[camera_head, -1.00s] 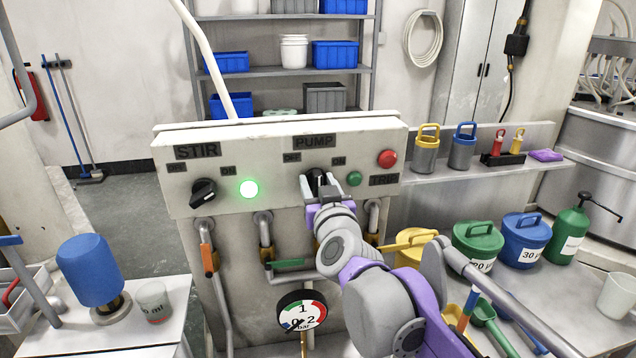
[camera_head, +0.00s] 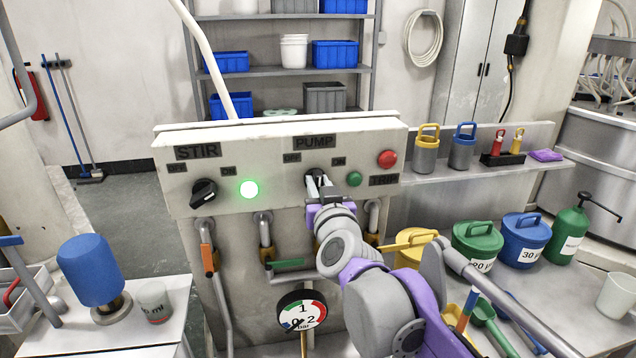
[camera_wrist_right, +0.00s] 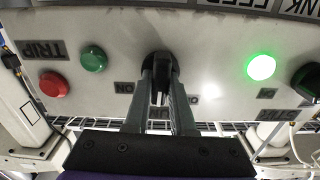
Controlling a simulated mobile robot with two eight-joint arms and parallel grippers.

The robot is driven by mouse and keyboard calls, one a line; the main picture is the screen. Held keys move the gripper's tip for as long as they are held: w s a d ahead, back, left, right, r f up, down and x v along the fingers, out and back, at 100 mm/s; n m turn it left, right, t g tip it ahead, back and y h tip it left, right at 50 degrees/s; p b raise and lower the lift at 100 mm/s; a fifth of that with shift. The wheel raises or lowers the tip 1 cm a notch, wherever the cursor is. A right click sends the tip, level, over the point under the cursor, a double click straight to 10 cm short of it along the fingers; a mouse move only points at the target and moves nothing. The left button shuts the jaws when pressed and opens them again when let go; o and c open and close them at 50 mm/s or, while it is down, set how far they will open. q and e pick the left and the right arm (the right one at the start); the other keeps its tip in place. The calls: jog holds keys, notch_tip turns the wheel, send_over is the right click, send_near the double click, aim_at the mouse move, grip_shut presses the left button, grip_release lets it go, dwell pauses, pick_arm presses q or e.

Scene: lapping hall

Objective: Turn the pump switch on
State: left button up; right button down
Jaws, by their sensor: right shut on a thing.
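The pump switch (camera_head: 317,173) is a black rotary knob under the PUMP label (camera_head: 314,142) on the pale control box (camera_head: 240,135), between OFF and ON labels. My right gripper (camera_head: 318,184) is shut on it, with one finger on each side. In the right wrist view, which is upside down, the knob (camera_wrist_right: 161,68) sits between the two finger tips (camera_wrist_right: 162,85). The fingers partly hide the knob, so its exact setting is hard to tell. The green pump lamp (camera_head: 354,179) looks unlit. My left gripper is not in view.
The stir switch (camera_head: 203,193) and its brightly lit green lamp (camera_head: 249,189) are left on the same panel. A red trip button (camera_head: 387,158) is close on the right. Pipes and a pressure gauge (camera_head: 302,311) are below. A shelf with canisters (camera_head: 427,150) stands at right.

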jog(key=m+p, duration=0.2)
jog(key=m, duration=0.3)
jog(key=shift+d+m, duration=0.15)
jog(key=shift+m, duration=0.15)
pick_arm(q)
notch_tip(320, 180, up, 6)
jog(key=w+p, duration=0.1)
jog(key=p, duration=0.2)
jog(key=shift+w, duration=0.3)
pick_arm(e)
jog(key=m, duration=0.6)
jog(key=shift+d+f, duration=0.1)
jog(key=shift+f, duration=0.05)
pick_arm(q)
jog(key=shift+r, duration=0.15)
pick_arm(e)
jog(key=c, duration=0.8)
grip_release()
jog(key=shift+o, duration=0.2)
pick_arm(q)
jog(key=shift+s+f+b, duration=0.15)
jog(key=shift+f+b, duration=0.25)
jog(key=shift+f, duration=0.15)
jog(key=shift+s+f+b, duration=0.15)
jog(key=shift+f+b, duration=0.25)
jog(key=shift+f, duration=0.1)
pick_arm(e)
jog(key=s+d, duration=0.2)
jog(key=s, duration=0.8)
jog(key=shift+s, duration=0.3)
